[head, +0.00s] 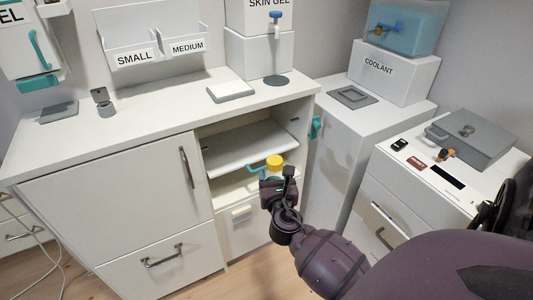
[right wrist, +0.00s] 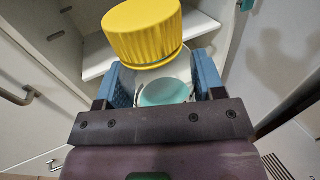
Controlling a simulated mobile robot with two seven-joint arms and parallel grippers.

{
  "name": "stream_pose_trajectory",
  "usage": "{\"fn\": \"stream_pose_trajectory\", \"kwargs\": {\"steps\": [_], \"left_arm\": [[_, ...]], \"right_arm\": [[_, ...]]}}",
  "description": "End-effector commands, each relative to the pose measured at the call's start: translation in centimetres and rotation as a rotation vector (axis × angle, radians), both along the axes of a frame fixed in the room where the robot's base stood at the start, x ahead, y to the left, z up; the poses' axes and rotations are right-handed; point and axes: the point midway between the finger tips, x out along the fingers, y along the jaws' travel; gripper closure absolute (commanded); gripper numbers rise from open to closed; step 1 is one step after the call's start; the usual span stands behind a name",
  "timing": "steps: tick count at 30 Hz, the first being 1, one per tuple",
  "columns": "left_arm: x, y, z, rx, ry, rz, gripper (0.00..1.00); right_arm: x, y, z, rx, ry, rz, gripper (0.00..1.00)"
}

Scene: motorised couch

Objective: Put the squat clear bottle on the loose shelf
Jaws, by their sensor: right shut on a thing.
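The squat clear bottle shows in the right wrist view as a large yellow screw cap (right wrist: 143,32) over a see-through body (right wrist: 165,82). My right gripper (right wrist: 165,88) is shut on the body, one blue finger on each side. The white loose shelf (head: 240,148) lies inside that bay, looking tilted, behind and left of the bottle. I cannot tell whether bottle and shelf touch. My left gripper is not in view.
The cabinet's closed door (head: 120,192) is left of the bay. A lower compartment floor (head: 228,186) lies under the shelf. A white side cabinet (head: 345,145) stands to the right. The worktop (head: 160,112) overhangs the bay.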

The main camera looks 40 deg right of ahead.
Motion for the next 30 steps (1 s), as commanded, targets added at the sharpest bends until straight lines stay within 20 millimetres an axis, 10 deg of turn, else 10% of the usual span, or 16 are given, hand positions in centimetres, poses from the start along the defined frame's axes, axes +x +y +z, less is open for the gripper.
{"fn": "stream_pose_trajectory", "kwargs": {"steps": [30], "left_arm": [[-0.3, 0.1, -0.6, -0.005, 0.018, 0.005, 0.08]], "right_arm": [[2.0, -1.2, -1.7, -0.001, -0.007, -0.02, 0.62]]}}
